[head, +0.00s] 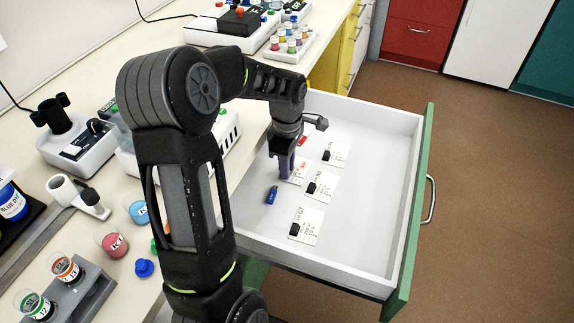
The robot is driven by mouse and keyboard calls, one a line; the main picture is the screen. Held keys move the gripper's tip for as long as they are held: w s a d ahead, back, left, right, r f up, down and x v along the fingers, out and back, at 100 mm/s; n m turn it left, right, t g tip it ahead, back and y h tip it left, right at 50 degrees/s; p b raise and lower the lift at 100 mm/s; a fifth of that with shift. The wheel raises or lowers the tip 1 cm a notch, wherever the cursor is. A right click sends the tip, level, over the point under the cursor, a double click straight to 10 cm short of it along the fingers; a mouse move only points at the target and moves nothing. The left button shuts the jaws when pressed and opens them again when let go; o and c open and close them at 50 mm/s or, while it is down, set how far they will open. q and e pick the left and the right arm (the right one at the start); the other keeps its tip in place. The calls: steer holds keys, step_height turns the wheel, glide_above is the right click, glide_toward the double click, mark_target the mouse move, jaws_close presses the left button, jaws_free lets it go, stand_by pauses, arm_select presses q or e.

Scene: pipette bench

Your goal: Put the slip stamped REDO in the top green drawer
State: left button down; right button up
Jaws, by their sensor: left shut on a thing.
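The top green drawer (408,215) is pulled open, with a white inside and a green front. My left gripper (285,172) is inside it, pointing down and shut on a slip (299,171) with red marking near its top. The gripper hides part of this slip, and the stamp is too small to read. Other white slips with black clips lie on the drawer floor: one at the back (337,153), one in the middle (323,186) and one nearer the front (306,225). My right gripper is not in view.
A small blue object (271,195) lies in the drawer left of the slips. The drawer's right side is bare. The bench (130,275) at left holds colored cups, a tube rack (75,295) and lab devices. The drawer handle (430,200) juts over brown floor.

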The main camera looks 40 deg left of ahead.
arm_select(q)
steer(key=shift+f, duration=0.1)
steer(key=c, duration=1.3)
jaws_free()
step_height(320, 180, up, 12)
steer(key=shift+r+p, duration=0.1)
steer(key=shift+p, duration=0.2)
